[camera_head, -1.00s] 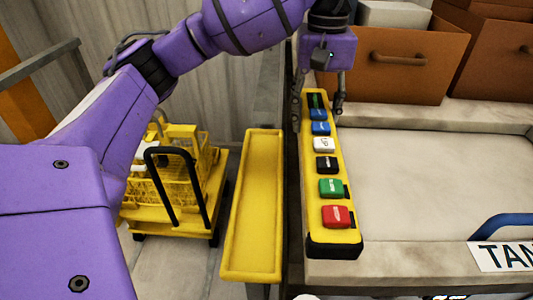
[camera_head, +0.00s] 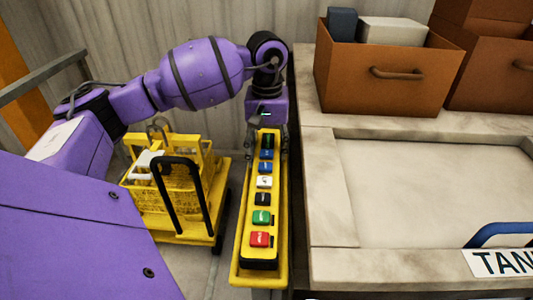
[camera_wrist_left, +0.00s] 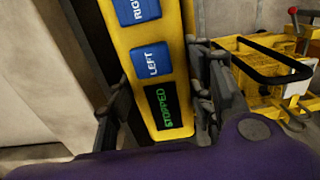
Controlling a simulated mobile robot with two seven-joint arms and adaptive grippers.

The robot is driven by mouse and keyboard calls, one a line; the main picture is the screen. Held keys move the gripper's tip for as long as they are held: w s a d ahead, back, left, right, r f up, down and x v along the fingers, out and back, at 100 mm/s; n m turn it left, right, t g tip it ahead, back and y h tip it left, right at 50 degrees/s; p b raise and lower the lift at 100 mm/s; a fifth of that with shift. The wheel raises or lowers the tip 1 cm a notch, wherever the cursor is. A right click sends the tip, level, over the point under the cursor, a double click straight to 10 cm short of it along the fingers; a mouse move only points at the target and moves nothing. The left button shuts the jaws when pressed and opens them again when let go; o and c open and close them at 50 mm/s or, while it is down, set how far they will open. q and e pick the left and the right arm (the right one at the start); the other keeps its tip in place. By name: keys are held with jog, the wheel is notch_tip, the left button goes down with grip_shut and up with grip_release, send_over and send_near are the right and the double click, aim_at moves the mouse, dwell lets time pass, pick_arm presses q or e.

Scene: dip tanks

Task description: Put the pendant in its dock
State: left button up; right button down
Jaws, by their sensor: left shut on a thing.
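The pendant (camera_head: 262,200) is a long yellow control box with blue, white, black, green and red buttons and a small display. In the head view it lies lengthwise over the yellow tray-like dock (camera_head: 236,275), whose rim shows around it. I cannot tell whether it touches the dock floor. My left gripper (camera_head: 265,138) is shut on the pendant's far end, by the display. In the left wrist view the fingers (camera_wrist_left: 160,95) flank the pendant (camera_wrist_left: 152,60), whose display reads STOPPED. My right gripper is not in view.
A yellow cart with a wire basket (camera_head: 170,195) stands left of the dock. A stone-rimmed tank counter (camera_head: 330,220) is close on the right, with brown boxes (camera_head: 385,75) at the back and a TANK sign (camera_head: 502,263) in front.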

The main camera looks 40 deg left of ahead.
pick_arm(q)
jog(key=shift+f, duration=0.65)
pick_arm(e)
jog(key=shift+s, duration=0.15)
pick_arm(q)
jog(key=shift+f, duration=0.35)
jog(key=shift+s+f+b, duration=0.1)
jog(key=shift+f+b, duration=0.25)
jog(key=o, duration=1)
jog(key=shift+s+f, duration=0.1)
jog(key=shift+o, duration=1.4)
jog(key=shift+f, duration=0.15)
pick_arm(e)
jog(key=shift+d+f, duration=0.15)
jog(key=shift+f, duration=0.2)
